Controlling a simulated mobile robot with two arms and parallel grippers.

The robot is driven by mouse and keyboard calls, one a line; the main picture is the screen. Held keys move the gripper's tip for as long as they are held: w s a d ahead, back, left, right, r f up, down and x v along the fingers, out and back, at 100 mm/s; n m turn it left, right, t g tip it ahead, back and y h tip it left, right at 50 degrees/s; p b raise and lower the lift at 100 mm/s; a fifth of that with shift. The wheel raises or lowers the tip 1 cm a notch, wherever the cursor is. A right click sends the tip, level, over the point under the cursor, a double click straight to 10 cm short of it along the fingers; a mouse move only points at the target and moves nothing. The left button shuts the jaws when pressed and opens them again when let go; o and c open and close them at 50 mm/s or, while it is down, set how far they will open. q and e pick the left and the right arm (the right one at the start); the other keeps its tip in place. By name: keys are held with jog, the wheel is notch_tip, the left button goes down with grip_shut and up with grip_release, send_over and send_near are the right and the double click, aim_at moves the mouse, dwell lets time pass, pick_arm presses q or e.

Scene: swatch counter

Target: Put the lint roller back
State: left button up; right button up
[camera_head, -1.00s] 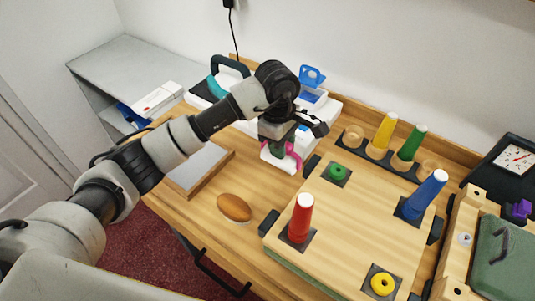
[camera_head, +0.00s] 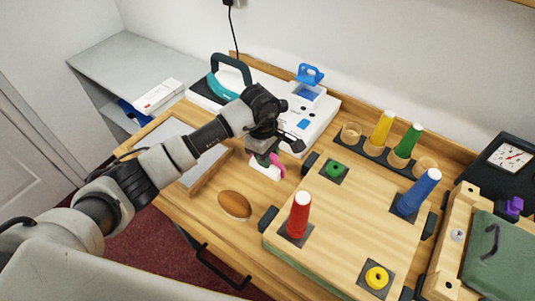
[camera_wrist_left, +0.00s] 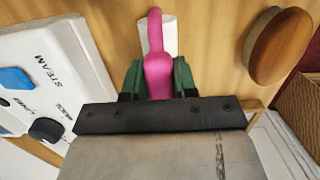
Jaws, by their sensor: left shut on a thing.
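The lint roller has a curved pink handle and a white roller. In the head view the lint roller (camera_head: 278,170) is at mid-picture, partly covered by my left gripper (camera_head: 263,158). In the left wrist view the green fingers of my left gripper (camera_wrist_left: 157,66) are shut on the pink handle of the lint roller (camera_wrist_left: 157,40), and the white roller lies behind it. The roller is over the bare wood between the white steam unit and the peg board; whether it touches the wood I cannot tell. My right gripper is not in view.
A brown oval wooden object (camera_head: 234,205) lies nearby. The peg board (camera_head: 335,225) carries cones and rings. A dark rack (camera_head: 374,154) holds a yellow and a green cone beside empty cups. A white steam unit (camera_head: 318,122) and a teal-handled iron (camera_head: 228,80) stand behind.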

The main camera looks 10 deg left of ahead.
pick_arm(q)
jog(key=o, duration=0.9)
jog(key=shift+r+p, duration=0.15)
jog(key=shift+p, duration=0.15)
jog(key=shift+r, duration=0.25)
notch_tip(320, 180, up, 11)
jog(key=a+b, duration=0.1)
jog(key=b, duration=0.2)
jog(key=shift+w+a+r, duration=0.15)
jog(key=shift+w+r, duration=0.05)
jog(key=shift+w, duration=0.1)
